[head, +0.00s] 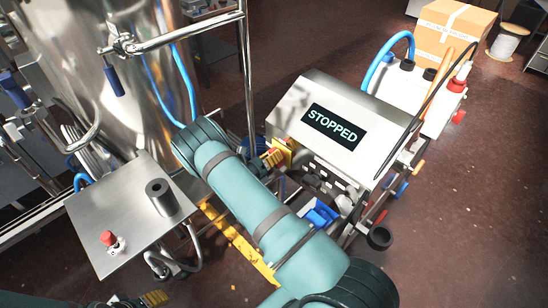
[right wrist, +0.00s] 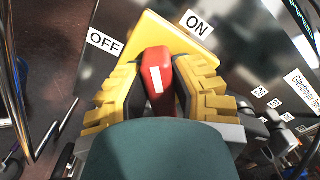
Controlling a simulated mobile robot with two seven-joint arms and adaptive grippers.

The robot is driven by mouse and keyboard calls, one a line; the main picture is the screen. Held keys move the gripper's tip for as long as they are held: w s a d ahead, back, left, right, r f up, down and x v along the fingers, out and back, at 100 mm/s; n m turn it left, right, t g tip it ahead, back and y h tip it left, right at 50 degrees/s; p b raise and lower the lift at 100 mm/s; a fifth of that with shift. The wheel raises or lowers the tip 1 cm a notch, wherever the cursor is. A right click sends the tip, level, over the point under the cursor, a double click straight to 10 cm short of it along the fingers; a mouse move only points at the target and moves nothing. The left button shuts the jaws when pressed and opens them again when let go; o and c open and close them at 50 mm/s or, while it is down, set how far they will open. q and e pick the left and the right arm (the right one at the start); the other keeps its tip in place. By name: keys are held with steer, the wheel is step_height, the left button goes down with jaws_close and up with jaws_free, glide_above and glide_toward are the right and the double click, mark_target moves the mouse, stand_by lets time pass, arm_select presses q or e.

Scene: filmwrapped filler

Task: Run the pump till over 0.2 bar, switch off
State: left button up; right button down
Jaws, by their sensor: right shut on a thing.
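The pump's sloped steel housing (head: 345,100) carries a dark display (head: 334,127) that reads STOPPED. In the right wrist view a red switch knob (right wrist: 158,75) with a white mark sits on a yellow plate (right wrist: 180,45), between an OFF label (right wrist: 104,41) and an ON label (right wrist: 197,25). The knob stands between the two labels; I cannot tell which setting it is in. My right gripper (head: 277,157) is shut on this knob, its yellow pads on both sides. Yellow pads of my left gripper (head: 154,298) show at the bottom left edge. No pressure reading is legible.
A steel side table (head: 120,235) holds a black cylinder (head: 161,197) and a red button (head: 107,238). A large steel tank (head: 110,60) stands behind it. White canisters (head: 400,82), hoses and a cardboard box (head: 452,35) are at the right. Floor is free at lower right.

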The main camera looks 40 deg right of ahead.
steer(key=n, duration=0.4)
steer(key=shift+w+f+n, duration=0.15)
steer(key=shift+n, duration=0.15)
steer(key=shift+f+n, duration=0.15)
steer(key=shift+n, duration=1.1)
steer(key=shift+f+n, duration=0.1)
steer(key=shift+n, duration=1.15)
steer(key=c, duration=0.8)
jaws_free()
steer(key=shift+d, duration=0.1)
